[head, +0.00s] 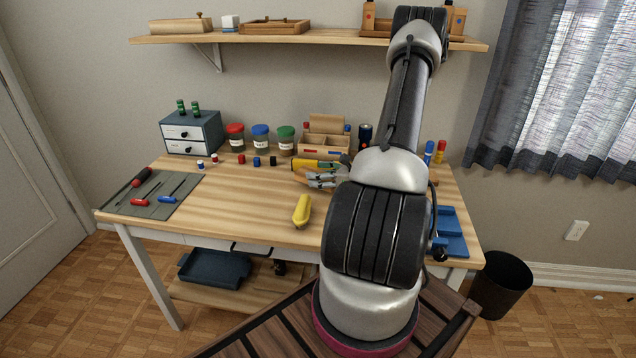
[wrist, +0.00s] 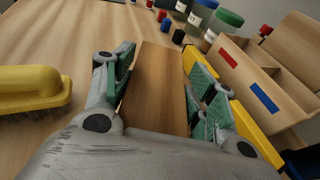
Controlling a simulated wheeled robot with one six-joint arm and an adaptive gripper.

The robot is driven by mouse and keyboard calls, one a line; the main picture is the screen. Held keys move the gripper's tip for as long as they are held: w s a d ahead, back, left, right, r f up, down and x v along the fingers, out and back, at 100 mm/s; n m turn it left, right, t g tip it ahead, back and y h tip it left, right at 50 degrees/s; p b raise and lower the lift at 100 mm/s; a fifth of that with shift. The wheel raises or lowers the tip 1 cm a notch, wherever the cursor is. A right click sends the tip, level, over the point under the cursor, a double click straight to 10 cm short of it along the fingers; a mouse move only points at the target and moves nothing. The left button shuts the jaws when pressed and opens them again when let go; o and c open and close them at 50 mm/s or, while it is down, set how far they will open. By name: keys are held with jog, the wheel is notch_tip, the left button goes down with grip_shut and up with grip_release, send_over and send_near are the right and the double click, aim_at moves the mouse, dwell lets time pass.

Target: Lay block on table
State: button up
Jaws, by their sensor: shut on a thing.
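The block (wrist: 157,88) is a plain brown wooden piece. In the wrist view it lies between the green-padded fingers of my gripper (wrist: 160,92), which is shut on it. In the head view my gripper (head: 324,178) is low over the middle of the wooden table (head: 240,200); the block is hard to make out there. I cannot tell whether the block touches the table top.
A yellow brush (head: 302,211) lies left of my gripper in the wrist view (wrist: 30,88). A wooden organizer (head: 322,140) and lidded jars (head: 260,138) stand behind. A tool mat (head: 155,195) is at left, a blue tray (head: 452,235) at right.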

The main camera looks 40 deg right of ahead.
jog(key=shift+f, duration=1.45)
jog(key=o, duration=1.2)
jog(key=shift+f, duration=0.1)
jog(key=shift+c, duration=0.2)
